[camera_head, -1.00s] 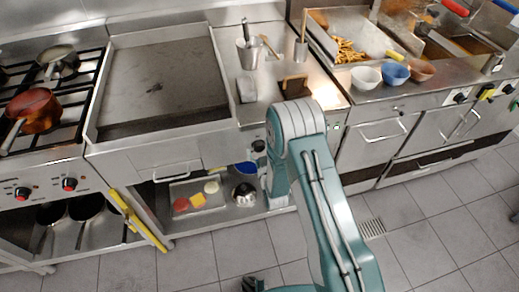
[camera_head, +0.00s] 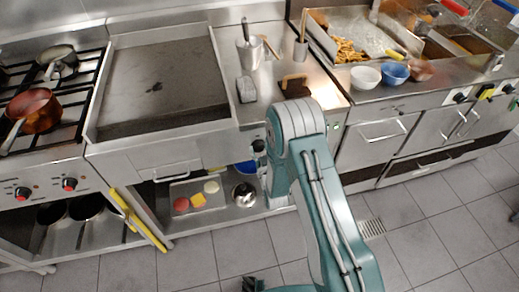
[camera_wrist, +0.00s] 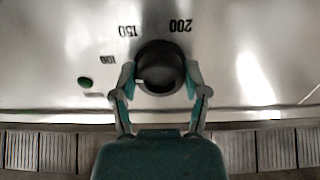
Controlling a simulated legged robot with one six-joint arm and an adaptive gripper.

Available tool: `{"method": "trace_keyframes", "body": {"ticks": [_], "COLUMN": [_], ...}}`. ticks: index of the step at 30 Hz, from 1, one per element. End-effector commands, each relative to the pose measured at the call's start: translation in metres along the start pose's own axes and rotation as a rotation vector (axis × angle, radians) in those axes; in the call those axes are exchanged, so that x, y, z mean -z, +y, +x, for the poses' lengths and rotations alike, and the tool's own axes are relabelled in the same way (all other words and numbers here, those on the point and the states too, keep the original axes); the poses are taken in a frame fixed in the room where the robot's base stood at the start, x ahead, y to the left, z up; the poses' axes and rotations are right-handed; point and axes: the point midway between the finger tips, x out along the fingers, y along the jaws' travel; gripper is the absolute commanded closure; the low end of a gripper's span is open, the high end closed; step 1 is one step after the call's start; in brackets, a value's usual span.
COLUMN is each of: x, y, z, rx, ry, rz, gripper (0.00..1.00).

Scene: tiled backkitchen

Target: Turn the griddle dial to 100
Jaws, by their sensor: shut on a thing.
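The griddle dial (camera_wrist: 160,66) is a round black knob on the steel front panel in the wrist view. Printed marks 100 (camera_wrist: 107,60), 150 (camera_wrist: 128,31) and 200 (camera_wrist: 180,26) curve around it and appear upside down. A small pale mark shows on the dial's lower left edge. My gripper (camera_wrist: 160,80) is shut on the dial, with one finger on each side of it. In the head view a dark knob (camera_head: 258,145) shows on the front right of the griddle (camera_head: 160,85), beside my arm, which hides the gripper there.
A green light (camera_wrist: 85,82) sits left of the dial in the wrist view. A stove with a copper pan (camera_head: 33,110) stands left of the griddle. A shelf below holds a tray (camera_head: 180,207) and a metal pot (camera_head: 244,194).

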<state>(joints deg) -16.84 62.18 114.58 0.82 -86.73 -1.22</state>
Motion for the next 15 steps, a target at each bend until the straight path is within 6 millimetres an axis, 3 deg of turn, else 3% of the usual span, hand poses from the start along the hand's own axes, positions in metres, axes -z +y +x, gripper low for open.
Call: {"method": "trace_keyframes", "body": {"ticks": [2, 3, 5, 15], "x": [0.0007, 0.0007, 0.0007, 0.0009], "y": [-0.0007, -0.0007, -0.0007, 0.0000], "z": [0.0011, 0.0012, 0.0011, 0.0000], "rx": [0.002, 0.002, 0.002, 0.001], "ry": [0.002, 0.002, 0.002, 0.002], "rz": [0.000, -0.001, -0.001, -0.001], "gripper": [0.89, 0.28, 0.07, 0.07]}}
